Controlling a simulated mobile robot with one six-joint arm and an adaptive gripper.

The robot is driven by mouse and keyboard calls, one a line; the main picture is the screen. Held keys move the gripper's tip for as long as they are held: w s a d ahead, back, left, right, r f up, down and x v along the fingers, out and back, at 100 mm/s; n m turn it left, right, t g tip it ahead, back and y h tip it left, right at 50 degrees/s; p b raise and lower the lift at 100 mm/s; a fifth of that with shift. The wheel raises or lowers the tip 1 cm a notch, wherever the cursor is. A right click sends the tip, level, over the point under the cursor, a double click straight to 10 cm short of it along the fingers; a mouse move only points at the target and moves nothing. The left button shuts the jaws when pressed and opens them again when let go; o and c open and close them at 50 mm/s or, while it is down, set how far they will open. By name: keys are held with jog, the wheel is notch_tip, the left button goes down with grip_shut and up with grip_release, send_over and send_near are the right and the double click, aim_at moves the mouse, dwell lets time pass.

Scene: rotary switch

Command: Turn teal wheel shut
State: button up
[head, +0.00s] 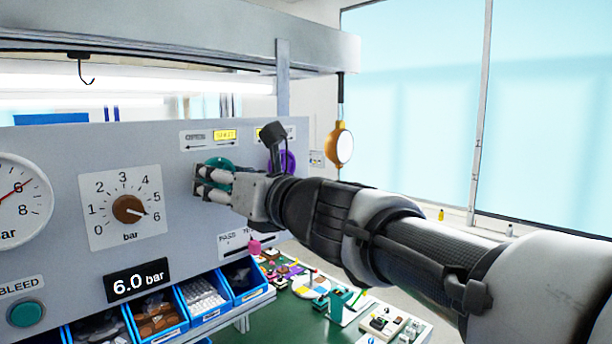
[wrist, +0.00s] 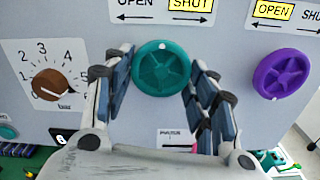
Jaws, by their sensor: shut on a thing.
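The teal wheel (wrist: 163,55) is a round spoked handwheel on the grey panel. In the wrist view my gripper (wrist: 160,76) has one finger at its left rim and one at its right rim. My gripper is shut on the wheel. In the head view the teal wheel (head: 216,162) is partly hidden behind my gripper (head: 204,181). The label above it (wrist: 163,8) reads OPEN and SHUT with arrows, and SHUT is lit yellow.
A purple wheel (wrist: 278,76) with OPEN lit stands to the right. A brown dial (head: 128,208) points near 6, and the display (head: 137,279) reads 6.0 bar. A pink-knobbed slider (head: 254,246) sits below. Blue bins (head: 203,305) line the panel's foot.

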dwell(0.4)
jog(key=o, duration=1)
jog(key=shift+o, duration=0.2)
jog(key=v, duration=1.2)
jog(key=shift+s+f, duration=0.1)
